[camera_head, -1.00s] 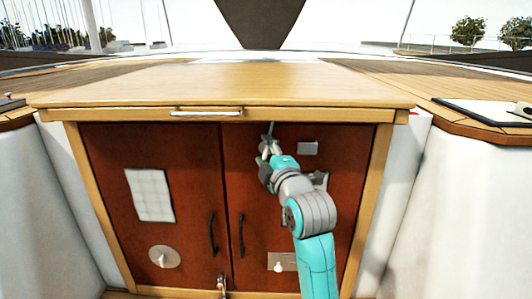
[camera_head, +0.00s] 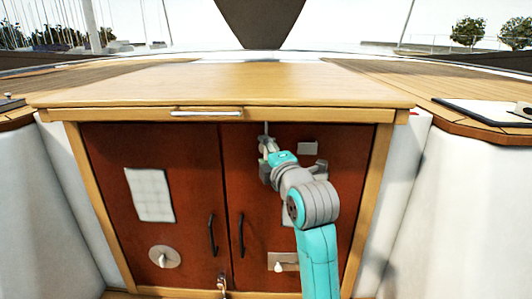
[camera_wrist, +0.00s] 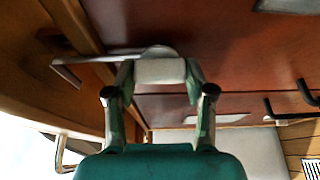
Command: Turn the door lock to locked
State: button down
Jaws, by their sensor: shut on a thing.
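The door lock is at the upper part of the right red-brown cabinet door (camera_head: 345,200). In the wrist view the same bar (camera_wrist: 110,57) runs left from a round base (camera_wrist: 158,51). My gripper (camera_head: 266,150) is at the lower end of the bar, partly hiding the lock. In the wrist view my gripper (camera_wrist: 160,82) has its fingers shut on a pale, knob-like part (camera_wrist: 160,71) in front of the round base.
A drawer handle (camera_head: 206,113) sits above the doors. Two dark door handles (camera_head: 212,235) (camera_head: 241,236) flank the door gap. A small plate (camera_head: 308,148) is right of my gripper. A switch plate (camera_head: 283,262) sits lower; the left door carries a paper (camera_head: 150,195) and a round plate (camera_head: 164,257).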

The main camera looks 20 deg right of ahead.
jog(key=shift+c, duration=2)
grip_release()
jog(key=s, duration=1.2)
